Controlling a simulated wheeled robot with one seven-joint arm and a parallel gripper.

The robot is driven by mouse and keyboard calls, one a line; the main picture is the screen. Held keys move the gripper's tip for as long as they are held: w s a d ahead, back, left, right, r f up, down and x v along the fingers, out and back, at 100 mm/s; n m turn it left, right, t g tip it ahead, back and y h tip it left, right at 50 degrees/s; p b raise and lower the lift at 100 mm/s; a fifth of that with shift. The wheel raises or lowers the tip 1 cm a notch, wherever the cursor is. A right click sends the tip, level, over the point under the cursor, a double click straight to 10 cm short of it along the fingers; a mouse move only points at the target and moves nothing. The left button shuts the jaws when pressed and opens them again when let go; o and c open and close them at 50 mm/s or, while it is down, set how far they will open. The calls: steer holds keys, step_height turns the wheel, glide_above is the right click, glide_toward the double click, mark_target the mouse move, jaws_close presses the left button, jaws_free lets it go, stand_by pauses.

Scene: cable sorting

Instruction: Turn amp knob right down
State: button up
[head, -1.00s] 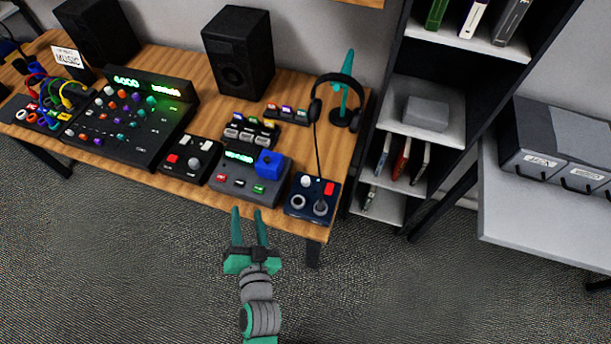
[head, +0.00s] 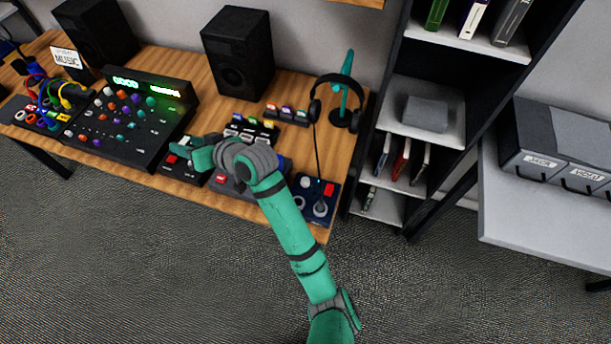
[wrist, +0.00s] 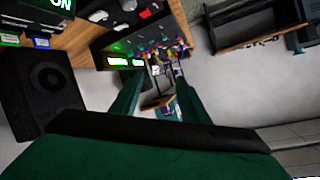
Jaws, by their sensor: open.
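A dark blue box (head: 326,204) sits at the right end of the wooden desk, with the headphone cable running to it. It looks like the amp, with a pale knob (head: 305,182), a red button (head: 329,190) and two round sockets on top. My gripper (wrist: 160,78) is open and empty, its two green fingers apart in the wrist view. In the head view my arm reaches over the desk to the left of the blue box, and the gripper points left over the small black box (head: 172,170). The fingertips are hard to make out there.
My arm hides most of the grey box with the blue block. A large mixer (head: 115,130) with many knobs stands to the left. Speakers (head: 237,55) and a headphone stand (head: 345,90) are behind. Shelves (head: 450,140) stand right of the desk.

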steer(key=d+f+n+g+h, duration=0.2)
steer(key=d+f+g+h, duration=0.1)
steer(key=d, duration=0.2)
steer(key=g+h, duration=0.4)
steer(key=h, duration=0.5)
glide_toward(306, 180)
steer(key=shift+n, duration=0.3)
step_height(306, 180, down, 7)
steer(key=shift+f, duration=0.15)
steer(key=shift+a+f, duration=0.15)
steer(key=shift+f, duration=0.35)
jaws_close()
